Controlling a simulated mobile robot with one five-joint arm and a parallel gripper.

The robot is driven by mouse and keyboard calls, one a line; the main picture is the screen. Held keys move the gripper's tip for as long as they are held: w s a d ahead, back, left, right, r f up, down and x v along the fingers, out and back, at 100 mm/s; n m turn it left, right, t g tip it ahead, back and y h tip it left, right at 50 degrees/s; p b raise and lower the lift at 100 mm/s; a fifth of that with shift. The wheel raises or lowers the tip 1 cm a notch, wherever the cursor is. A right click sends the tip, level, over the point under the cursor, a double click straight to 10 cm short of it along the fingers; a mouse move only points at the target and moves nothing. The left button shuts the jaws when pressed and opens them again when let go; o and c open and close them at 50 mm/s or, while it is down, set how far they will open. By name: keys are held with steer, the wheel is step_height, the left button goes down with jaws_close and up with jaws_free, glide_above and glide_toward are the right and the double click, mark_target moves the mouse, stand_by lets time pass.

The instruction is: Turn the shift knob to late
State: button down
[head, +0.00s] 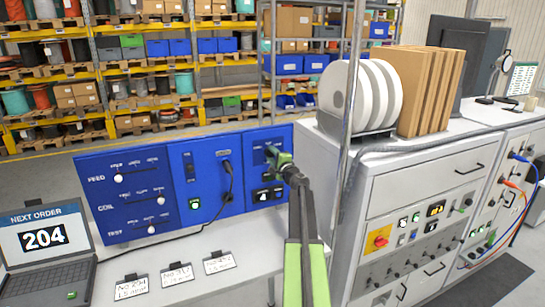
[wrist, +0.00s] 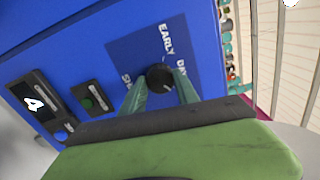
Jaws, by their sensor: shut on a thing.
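The shift knob (wrist: 158,76) is a round black knob on a darker blue patch of the blue panel (wrist: 95,45). White words "EARLY" and "DAY" show beside it in the wrist view; another label at the left is partly covered by a finger. A small light mark shows on the knob, but I cannot tell which word it points to. My gripper (wrist: 160,92) is shut on the knob, one green finger on each side.
The blue panel (head: 130,215) also carries the feed, coil and test sliders, a green-lit button (head: 195,204) and a "4" display (head: 263,196). A metal post (head: 352,110) and the grey cabinet with white reels (head: 380,95) stand close at the right. A laptop (head: 45,245) reads 204.

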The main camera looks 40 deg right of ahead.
steer(key=shift+m, duration=0.3)
steer(key=c, duration=0.9)
jaws_free()
steer(key=v, duration=1.7)
steer(key=shift+s+a+f+b, duration=0.15)
steer(key=shift+a+f+b, duration=0.05)
steer(key=shift+b, duration=0.2)
